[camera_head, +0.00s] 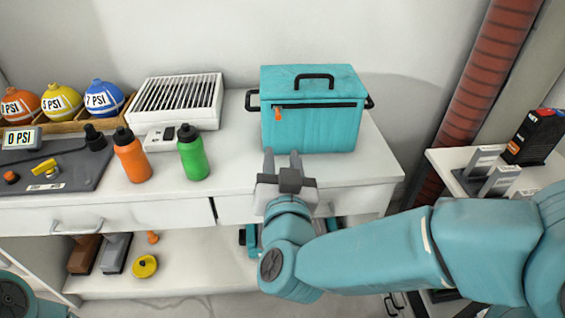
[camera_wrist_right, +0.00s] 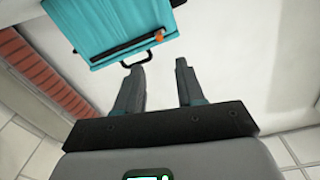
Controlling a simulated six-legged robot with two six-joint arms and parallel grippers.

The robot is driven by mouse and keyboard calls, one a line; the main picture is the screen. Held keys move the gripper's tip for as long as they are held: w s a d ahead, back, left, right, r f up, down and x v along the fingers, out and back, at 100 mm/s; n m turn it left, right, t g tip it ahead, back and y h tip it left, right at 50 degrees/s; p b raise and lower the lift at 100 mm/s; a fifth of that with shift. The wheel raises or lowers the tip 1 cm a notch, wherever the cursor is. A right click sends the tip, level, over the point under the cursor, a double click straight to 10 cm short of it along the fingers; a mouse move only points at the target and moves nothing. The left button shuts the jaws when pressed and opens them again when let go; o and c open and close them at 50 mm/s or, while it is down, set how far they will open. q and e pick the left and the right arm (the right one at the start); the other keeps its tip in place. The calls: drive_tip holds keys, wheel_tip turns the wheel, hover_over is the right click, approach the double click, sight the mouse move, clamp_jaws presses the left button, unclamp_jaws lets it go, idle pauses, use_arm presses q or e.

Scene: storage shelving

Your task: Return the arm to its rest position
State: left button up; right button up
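My right arm (camera_head: 380,250) reaches in from the right side of the head view. My right gripper (camera_head: 283,160) is in front of the teal cooler box (camera_head: 330,130), near the shelf's front edge. Its two fingers stand apart with nothing between them. The right wrist view shows the same open fingers (camera_wrist_right: 157,85), with the cooler box (camera_wrist_right: 95,35) beyond them. My left gripper is not in view; only a teal piece of my own body shows at the lower left of the head view.
The white shelf top (camera_head: 240,165) holds an orange bottle (camera_head: 132,158), a green bottle (camera_head: 193,155), a vented white box (camera_head: 180,97) and coloured PSI balls (camera_head: 62,101). A red-brown pipe (camera_head: 490,70) and a side shelf (camera_head: 450,165) stand at the right. A lower shelf (camera_head: 195,265) runs below.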

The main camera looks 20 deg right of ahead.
drive_tip(key=shift+s+a, duration=0.15)
drive_tip(key=shift+s, duration=0.55)
wheel_tip(320, 180, down, 27)
drive_tip(key=a+n+g+y, duration=0.2)
drive_tip(key=n+g+y, duration=0.25)
drive_tip(key=g, duration=0.25)
drive_tip(key=s+f+m+g+y, duration=0.1)
drive_tip(key=s+f+g+y, duration=0.3)
drive_tip(key=s+f+g, duration=1.05)
drive_tip(key=s+r+t+p, duration=0.3)
drive_tip(key=r+t+p, duration=0.1)
drive_tip(key=r+p, duration=1.3)
drive_tip(key=p, duration=0.4)
drive_tip(key=shift+s+a+r, duration=0.2)
drive_tip(key=shift+r, duration=0.2)
